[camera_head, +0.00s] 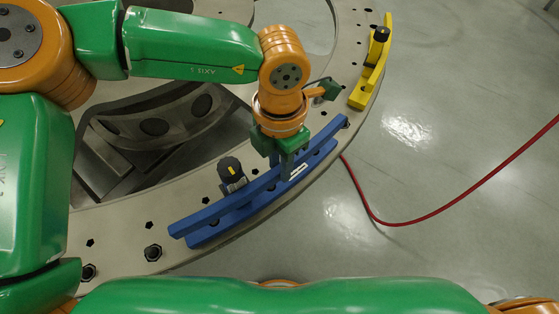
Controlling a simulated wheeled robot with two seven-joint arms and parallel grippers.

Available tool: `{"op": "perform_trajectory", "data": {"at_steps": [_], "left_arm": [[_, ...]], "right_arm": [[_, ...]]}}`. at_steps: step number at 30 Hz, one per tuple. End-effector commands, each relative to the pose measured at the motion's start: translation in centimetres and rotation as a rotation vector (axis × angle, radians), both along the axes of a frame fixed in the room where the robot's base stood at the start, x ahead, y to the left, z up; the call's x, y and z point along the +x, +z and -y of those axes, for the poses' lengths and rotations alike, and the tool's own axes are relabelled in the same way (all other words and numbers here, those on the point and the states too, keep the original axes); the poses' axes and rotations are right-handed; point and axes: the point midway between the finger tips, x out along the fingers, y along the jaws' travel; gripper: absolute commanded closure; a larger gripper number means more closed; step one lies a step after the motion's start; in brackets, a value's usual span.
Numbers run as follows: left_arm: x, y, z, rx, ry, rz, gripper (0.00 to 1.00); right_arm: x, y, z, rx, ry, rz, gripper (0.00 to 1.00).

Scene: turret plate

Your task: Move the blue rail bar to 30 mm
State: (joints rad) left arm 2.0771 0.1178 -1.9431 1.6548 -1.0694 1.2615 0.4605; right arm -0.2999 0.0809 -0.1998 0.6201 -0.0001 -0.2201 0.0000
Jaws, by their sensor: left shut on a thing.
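The blue rail bar (215,221) is a long two-part bar lying along the outer rim of the round grey turret plate (130,221). A small white scale mark shows on it near the gripper. My left gripper (287,174) points down onto the bar right of its middle and is shut on it. The fingertips are partly hidden by the gripper body and the bar. A dark knob with a yellow mark (231,169) stands beside the bar on its inner side. My right gripper is not in view.
A yellow rail bar (370,75) with a black knob (381,34) sits on the rim at the upper right. Black bolts (153,252) and holes dot the plate. A red cable (404,222) lies on the open grey floor at right.

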Motion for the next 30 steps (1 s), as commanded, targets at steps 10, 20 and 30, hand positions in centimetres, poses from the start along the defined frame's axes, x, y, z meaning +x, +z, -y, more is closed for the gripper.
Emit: {"op": "perform_trajectory", "data": {"at_steps": [10,20,30], "left_arm": [[0.1,0.5,0.0,-0.002,0.0,0.002,1.0],[0.1,0.9,0.1,-0.003,0.0,0.002,1.0],[0.1,1.4,0.1,-0.003,0.0,0.002,1.0]], "right_arm": [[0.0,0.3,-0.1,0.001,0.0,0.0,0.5],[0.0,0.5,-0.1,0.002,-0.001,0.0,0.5],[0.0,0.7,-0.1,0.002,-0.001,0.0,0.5]]}}
